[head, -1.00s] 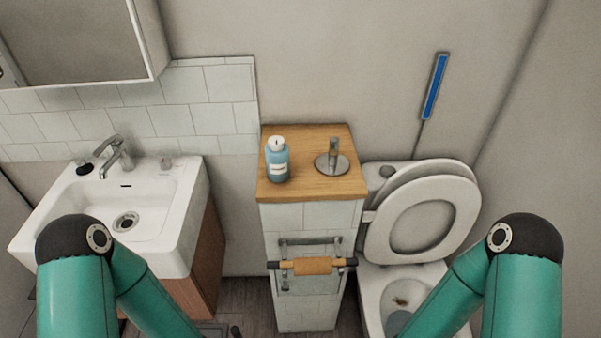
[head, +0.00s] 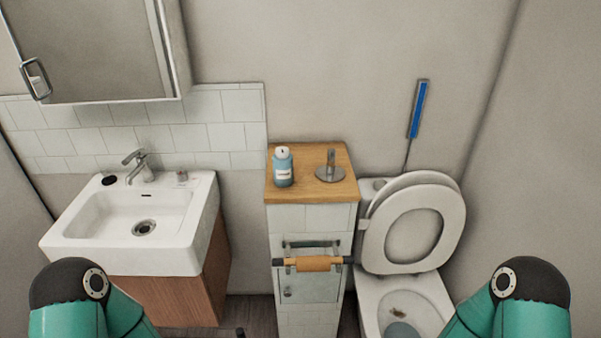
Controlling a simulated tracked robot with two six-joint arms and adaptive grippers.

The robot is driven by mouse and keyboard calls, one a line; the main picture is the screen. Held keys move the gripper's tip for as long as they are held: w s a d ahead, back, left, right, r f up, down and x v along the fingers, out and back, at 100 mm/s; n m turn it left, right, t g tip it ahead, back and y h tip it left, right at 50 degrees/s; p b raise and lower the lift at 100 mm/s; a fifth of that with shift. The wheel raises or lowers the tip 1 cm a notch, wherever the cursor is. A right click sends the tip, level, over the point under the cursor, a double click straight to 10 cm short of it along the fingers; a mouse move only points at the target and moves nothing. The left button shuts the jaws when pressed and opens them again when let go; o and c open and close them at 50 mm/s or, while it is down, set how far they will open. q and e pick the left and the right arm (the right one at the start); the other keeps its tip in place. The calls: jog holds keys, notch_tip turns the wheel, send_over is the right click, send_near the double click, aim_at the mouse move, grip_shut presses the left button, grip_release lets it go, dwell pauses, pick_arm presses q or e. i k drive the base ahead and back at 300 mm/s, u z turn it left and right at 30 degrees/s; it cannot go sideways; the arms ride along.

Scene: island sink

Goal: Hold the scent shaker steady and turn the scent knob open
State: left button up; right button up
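The scent shaker (head: 283,168) is a small blue bottle with a white top and a pale label. It stands upright on the left part of the wooden top of the tiled cabinet. The white top (head: 282,152) appears to be the scent knob; its setting is too small to read. Both of my arms show only at the bottom corners. Neither gripper is in view, and nothing touches the bottle.
A metal stand with a round base (head: 330,173) is right of the bottle on the wooden top (head: 312,195). A rail with an orange-brown grip (head: 313,264) crosses the cabinet front. The sink (head: 130,225) is left, the open toilet (head: 412,240) right, the mirror cabinet (head: 95,50) upper left.

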aim_at(282, 152)
jog(key=u, duration=0.15)
jog(key=i, duration=0.9)
jog(key=z, duration=0.1)
